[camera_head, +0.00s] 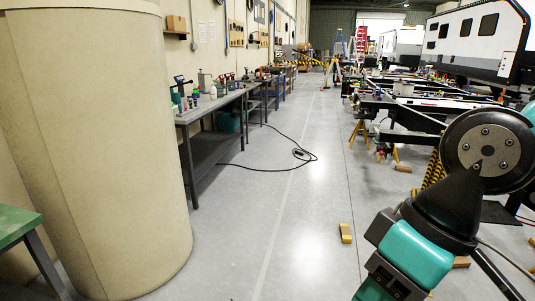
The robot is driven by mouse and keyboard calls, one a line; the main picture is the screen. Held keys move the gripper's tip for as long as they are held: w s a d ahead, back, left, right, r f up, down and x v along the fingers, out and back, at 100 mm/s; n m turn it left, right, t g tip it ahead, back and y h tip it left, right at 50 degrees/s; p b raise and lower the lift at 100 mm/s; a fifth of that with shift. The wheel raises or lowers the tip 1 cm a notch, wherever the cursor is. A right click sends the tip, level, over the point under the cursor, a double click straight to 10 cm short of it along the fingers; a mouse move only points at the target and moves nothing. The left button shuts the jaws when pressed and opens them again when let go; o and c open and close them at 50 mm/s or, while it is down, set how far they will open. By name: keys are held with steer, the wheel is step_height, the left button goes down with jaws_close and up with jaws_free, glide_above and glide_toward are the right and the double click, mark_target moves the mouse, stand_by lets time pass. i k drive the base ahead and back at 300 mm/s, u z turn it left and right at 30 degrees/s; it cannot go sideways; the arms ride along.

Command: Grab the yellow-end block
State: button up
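A small block (345,233) with yellow on it lies on the grey floor, right of the pale floor line and left of my arm. It is wood-brown with a yellow part, and it looks free on all sides. My black and teal arm fills the lower right of the head view. The fingers of my gripper do not show, so I see nothing held.
Plain wooden blocks lie near my arm (461,262) and farther back (403,168). A chassis frame (420,120) on yellow stands is at right. A workbench (210,107) and a big beige column (95,150) are at left.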

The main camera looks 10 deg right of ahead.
mark_target(346, 237)
steer(key=z, duration=0.1)
steer(key=i, duration=2.15)
steer(key=z, duration=0.4)
steer(key=i, duration=1.55)
steer(key=z, duration=0.2)
